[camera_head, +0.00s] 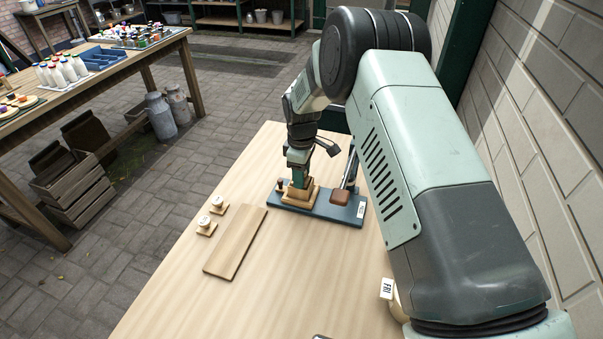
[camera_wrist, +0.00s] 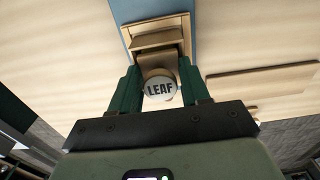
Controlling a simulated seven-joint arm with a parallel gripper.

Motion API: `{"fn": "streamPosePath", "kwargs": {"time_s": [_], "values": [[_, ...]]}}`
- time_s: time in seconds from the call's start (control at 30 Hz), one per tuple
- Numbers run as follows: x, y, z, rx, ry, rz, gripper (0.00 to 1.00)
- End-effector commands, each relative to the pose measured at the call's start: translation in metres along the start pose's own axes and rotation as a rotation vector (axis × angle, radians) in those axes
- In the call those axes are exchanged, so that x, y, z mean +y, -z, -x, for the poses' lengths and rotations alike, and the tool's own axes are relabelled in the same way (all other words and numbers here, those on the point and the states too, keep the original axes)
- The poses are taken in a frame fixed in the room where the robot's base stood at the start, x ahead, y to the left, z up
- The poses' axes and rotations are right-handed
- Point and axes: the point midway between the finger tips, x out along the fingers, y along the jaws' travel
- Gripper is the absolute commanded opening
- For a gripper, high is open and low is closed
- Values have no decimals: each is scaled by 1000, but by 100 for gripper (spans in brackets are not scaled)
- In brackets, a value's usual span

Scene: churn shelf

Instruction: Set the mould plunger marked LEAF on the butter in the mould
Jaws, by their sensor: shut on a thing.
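My gripper (camera_head: 299,182) points down over the wooden mould (camera_head: 300,197), which stands on the left part of a blue base (camera_head: 332,212). In the wrist view its two green fingers are shut on the plunger marked LEAF (camera_wrist: 160,88), with its round white top between them. The plunger's wooden part lies over or inside the mould frame (camera_wrist: 158,32); I cannot tell whether it touches anything below. The butter is hidden from both views.
Two other plungers with white tops (camera_head: 217,202) (camera_head: 205,224) stand left of the base, by a flat wooden board (camera_head: 236,243). A FRI tag (camera_head: 387,288) is near the right edge.

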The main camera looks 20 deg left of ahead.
Motion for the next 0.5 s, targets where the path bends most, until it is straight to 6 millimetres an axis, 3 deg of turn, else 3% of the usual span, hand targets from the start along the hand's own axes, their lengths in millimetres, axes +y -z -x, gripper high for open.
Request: {"fn": "streamPosePath", "kwargs": {"time_s": [0.1,0.13,0.3,0.5], "values": [[0,0,0,0,0,0,17],[0,0,0,0,0,0,51],[0,0,0,0,0,0,76],[0,0,0,0,0,0,76]]}}
